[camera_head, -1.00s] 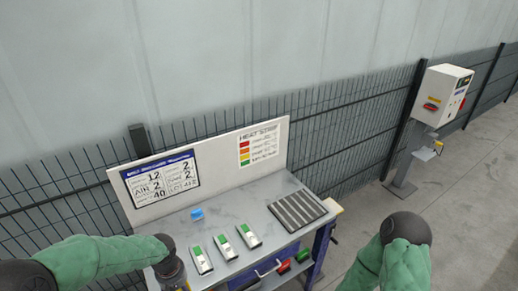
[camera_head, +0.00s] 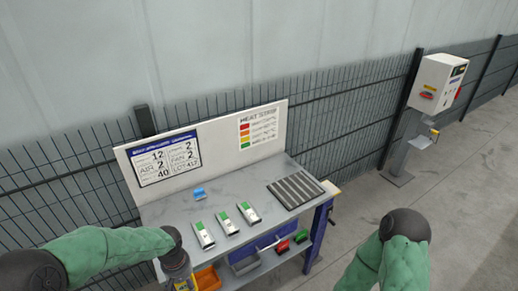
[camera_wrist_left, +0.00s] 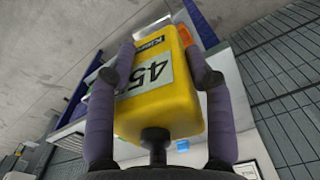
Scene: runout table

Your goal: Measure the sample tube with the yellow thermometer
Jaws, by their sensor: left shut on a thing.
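My left gripper (camera_wrist_left: 160,95) is shut on the yellow thermometer (camera_wrist_left: 165,110), one finger along each side of its body. A pale label on the thermometer reads 45, upside down in the left wrist view. In the head view my left gripper is at the bottom, left of the table's front edge, and only a little yellow shows below my wrist. Three white pieces with green ends (camera_head: 227,223) lie in a row on the table. A small blue object (camera_head: 199,193) lies behind them. I cannot tell which thing is the sample tube. My right gripper is out of view.
The grey table (camera_head: 250,184) has a dark ribbed plate (camera_head: 296,190) at its right. A board behind carries a number sign (camera_head: 163,158) and a heat chart (camera_head: 258,127). Coloured bins (camera_head: 207,279) stand on the lower shelf. A white control box (camera_head: 437,82) stands at the right.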

